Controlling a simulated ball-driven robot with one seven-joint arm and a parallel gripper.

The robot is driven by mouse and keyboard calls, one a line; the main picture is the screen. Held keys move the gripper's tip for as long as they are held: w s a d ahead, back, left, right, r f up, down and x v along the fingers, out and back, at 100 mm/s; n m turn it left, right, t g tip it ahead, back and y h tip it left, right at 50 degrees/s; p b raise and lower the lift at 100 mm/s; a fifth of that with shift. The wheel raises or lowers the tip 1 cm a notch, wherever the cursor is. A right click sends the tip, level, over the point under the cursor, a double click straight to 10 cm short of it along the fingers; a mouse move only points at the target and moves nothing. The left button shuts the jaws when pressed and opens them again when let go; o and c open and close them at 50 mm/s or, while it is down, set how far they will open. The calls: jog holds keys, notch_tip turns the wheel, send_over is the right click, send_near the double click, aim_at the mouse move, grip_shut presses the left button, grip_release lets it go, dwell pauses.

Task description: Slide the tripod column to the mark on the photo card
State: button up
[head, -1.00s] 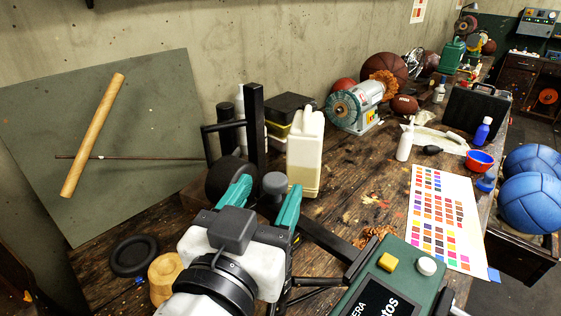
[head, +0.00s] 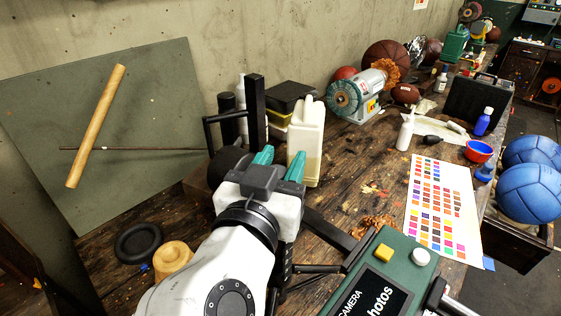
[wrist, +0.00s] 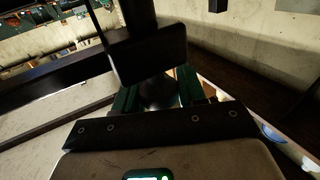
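The tripod column (head: 257,112) is a black upright post behind my gripper, with a black side handle; black bars and legs run down to the right. My gripper (head: 279,164) points away from me with its teal fingers close together. In the wrist view, a dark rounded part of the tripod (wrist: 158,92) fills the gap between the fingers, which appear shut on it; my gripper hides much of it in the head view. The photo card (head: 375,298) seems to be the black lettered panel on a green box at the lower right. I cannot make out its mark.
A cream jug (head: 305,145) stands close right of the fingers. A bench grinder (head: 360,92) stands behind. A colour chart (head: 440,210) lies at right. A wooden knob (head: 172,258) and black ring (head: 138,243) lie at left.

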grip_shut()
notch_tip(320, 180, up, 9)
jog(key=p, duration=0.4)
jog(key=shift+o, duration=2.3)
grip_release()
